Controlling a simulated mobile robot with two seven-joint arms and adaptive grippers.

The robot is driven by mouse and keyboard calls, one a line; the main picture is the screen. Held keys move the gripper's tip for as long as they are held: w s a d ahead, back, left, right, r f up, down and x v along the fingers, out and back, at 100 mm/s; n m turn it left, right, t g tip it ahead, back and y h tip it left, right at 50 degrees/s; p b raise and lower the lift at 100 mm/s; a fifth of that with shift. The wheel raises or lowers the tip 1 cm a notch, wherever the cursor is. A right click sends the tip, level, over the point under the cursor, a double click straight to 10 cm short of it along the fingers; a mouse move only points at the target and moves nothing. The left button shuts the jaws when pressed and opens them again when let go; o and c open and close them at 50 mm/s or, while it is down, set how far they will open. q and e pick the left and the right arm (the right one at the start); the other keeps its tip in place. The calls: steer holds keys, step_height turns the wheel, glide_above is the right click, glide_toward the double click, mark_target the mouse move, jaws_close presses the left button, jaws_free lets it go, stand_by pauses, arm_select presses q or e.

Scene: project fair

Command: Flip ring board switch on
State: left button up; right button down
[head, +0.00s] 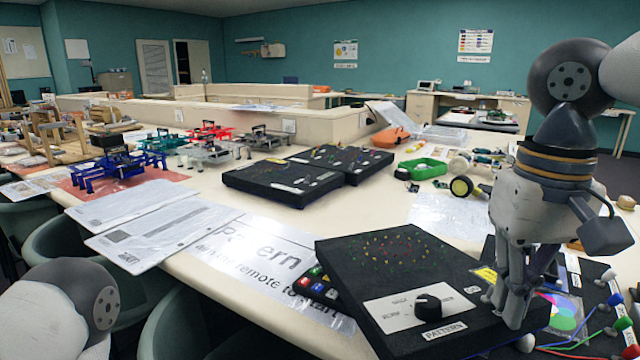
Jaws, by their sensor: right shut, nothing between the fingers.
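The black ring board (395,262) lies at the near edge of the table, with a ring of small coloured lights on top. Its white panel (385,315) carries a black knob (428,308) and a "PATTERN" label. A small label (472,289) sits right of the knob. The switch itself cannot be made out; my right gripper covers that part. My right gripper (505,312) points down, shut and empty, with its fingertips at the board's right side; whether they touch it I cannot tell. My left gripper is out of view.
A small remote with coloured buttons (318,284) lies left of the board, partly hidden. Another board with a coloured disc (565,312) and cables is close on the right. Two more black boards (283,180) and papers (165,235) lie further back. Chairs (85,238) line the left edge.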

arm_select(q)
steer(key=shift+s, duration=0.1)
arm_select(e)
steer(key=shift+w, duration=0.2)
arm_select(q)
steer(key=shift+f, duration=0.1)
arm_select(e)
steer(key=shift+w+a, duration=0.15)
steer(key=shift+w, duration=0.2)
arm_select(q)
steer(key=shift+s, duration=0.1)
arm_select(e)
steer(key=shift+w+a, duration=0.1)
steer(key=shift+w, duration=0.2)
step_height(320, 180, up, 3)
steer(key=shift+s+f+p, duration=0.1)
steer(key=shift+s+p, duration=0.05)
steer(key=shift+p, duration=0.2)
steer(key=shift+r, duration=0.75)
steer(key=shift+s+r, duration=0.15)
steer(key=shift+r, duration=1.25)
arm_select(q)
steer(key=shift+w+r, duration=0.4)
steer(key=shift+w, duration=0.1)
